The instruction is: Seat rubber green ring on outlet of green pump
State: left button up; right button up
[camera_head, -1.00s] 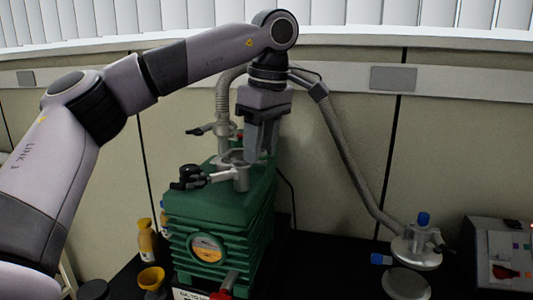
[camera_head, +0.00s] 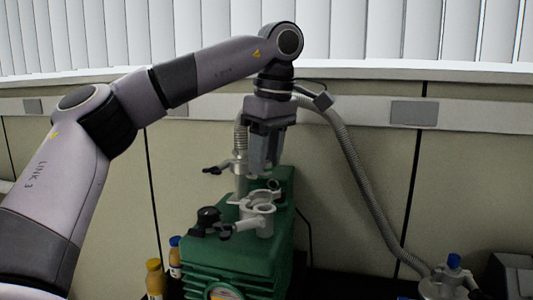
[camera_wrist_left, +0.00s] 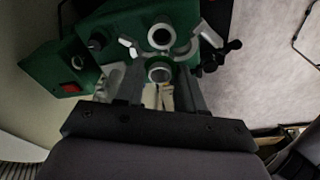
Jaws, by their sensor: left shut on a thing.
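The green pump (camera_head: 240,247) stands on the dark bench in the head view. Its grey outlet (camera_head: 258,208) rises from the top, with an open pale clamp around it; the outlet also shows in the wrist view (camera_wrist_left: 162,27). My left gripper (camera_head: 264,170) points down above the pump top, close over the outlet. Its fingers are shut on a small ring with a green rim (camera_wrist_left: 159,62), seen between the fingertips in the wrist view. The ring looks apart from the outlet, with the outlet just beyond it. My right gripper is in no view.
Another long hose (camera_head: 365,180) runs down to a blue-capped fitting (camera_head: 445,283) at the lower right. Orange and blue-capped bottles (camera_head: 155,278) stand left of the pump.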

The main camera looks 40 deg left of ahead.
aim_at(267, 174)
pick_arm(q)
jog(key=shift+f, duration=2.35)
jog(key=shift+f, duration=0.15)
jog(key=shift+f+b, duration=0.45)
jog(key=shift+f, duration=0.2)
jog(key=shift+f, duration=0.5)
dwell(1.0)
jog(key=o, duration=1.1)
jog(key=shift+r, duration=0.15)
jog(key=shift+r+p, duration=0.45)
jog(key=shift+r, duration=2.45)
